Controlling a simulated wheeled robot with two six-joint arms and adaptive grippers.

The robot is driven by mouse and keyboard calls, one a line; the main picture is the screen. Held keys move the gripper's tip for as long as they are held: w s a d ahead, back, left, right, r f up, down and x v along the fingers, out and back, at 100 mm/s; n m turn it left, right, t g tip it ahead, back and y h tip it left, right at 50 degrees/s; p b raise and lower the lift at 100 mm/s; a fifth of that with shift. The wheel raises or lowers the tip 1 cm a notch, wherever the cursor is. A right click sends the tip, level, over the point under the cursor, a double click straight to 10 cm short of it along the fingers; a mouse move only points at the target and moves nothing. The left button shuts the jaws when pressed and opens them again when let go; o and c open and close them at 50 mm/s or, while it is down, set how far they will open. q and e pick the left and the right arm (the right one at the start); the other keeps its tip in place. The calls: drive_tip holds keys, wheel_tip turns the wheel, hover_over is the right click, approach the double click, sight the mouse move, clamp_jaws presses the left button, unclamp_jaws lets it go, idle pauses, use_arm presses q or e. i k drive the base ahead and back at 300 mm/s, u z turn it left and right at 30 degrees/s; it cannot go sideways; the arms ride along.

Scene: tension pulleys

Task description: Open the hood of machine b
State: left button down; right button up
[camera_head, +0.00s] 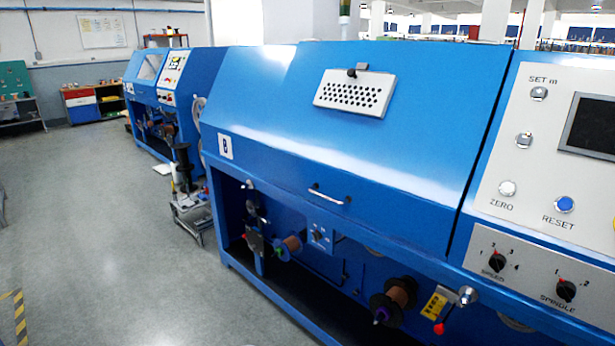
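A large blue machine (265,85) fills the middle and right. Its wide sloping blue hood (330,145) is down over the top. A vented light plate (355,92) with a dark knob sits on the upper hood. A metal handle (329,194) is fixed near the hood's lower front edge. A small white label (225,146) is at the hood's left end; its letter is too small to read surely. Neither of my grippers is in view, and nothing touches the handle.
A control panel (540,110) with buttons and knobs stands right of the hood. Spools (398,295) sit in the open bay below. Another blue machine (190,85) and a small cart (190,212) stand at left. The grey floor (105,220) at left is clear.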

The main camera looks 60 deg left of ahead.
sight(406, 174)
drive_tip(key=u, duration=1.2)
drive_tip(key=i, duration=0.75)
drive_tip(key=z, duration=0.5)
